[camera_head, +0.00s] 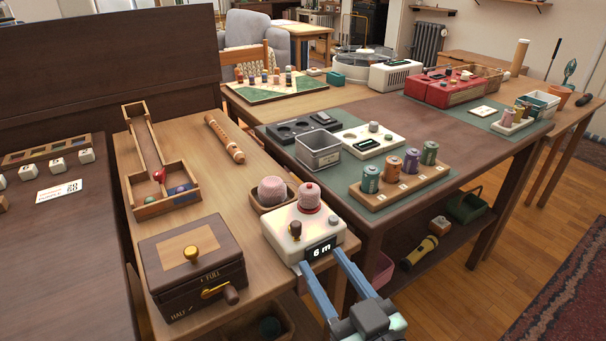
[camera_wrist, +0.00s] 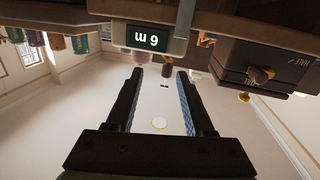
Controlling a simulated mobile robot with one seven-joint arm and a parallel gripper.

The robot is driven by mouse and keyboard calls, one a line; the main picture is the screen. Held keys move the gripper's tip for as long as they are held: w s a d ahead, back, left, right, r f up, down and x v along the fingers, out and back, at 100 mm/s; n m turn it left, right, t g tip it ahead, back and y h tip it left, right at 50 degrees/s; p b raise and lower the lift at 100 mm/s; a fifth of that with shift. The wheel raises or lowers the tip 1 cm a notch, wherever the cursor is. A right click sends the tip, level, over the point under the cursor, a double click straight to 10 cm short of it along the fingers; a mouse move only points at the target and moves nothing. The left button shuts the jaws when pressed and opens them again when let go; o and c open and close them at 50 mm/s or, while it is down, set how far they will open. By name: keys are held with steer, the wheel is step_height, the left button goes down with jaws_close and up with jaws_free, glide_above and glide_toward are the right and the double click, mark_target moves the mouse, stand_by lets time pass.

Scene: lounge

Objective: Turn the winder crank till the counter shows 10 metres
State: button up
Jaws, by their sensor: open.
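The winder (camera_head: 283,243) is a cream box at the front edge of the light wooden table, with pink yarn on its top. Its dark counter (camera_head: 321,249) reads 6 m. The counter also shows upside down in the wrist view (camera_wrist: 153,39). The crank knob (camera_head: 295,229) is dark brown and stands upright at the left of the winder's top. My gripper (camera_head: 321,257) is open, its blue fingers reaching in at the front of the winder. In the wrist view the dark knob (camera_wrist: 167,69) appears between the fingertips, apart from both; its depth is hard to judge.
A dark box with a lever (camera_head: 195,275) stands close on the left of the winder. A bowl with a pink yarn ball (camera_head: 271,190) is right behind it. A rack of coloured spools (camera_head: 403,186) sits on the darker table at the right.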

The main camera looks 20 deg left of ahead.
mark_target(288, 229)
steer(key=shift+y, duration=0.6)
steer(key=x, duration=0.3)
steer(key=p+x, duration=0.1)
steer(key=x, duration=0.3)
steer(key=r+p+x, duration=0.1)
steer(key=x, duration=0.3)
steer(key=shift+s+a, duration=0.3)
steer(key=shift+a, duration=0.2)
steer(key=shift+c, duration=0.3)
jaws_close()
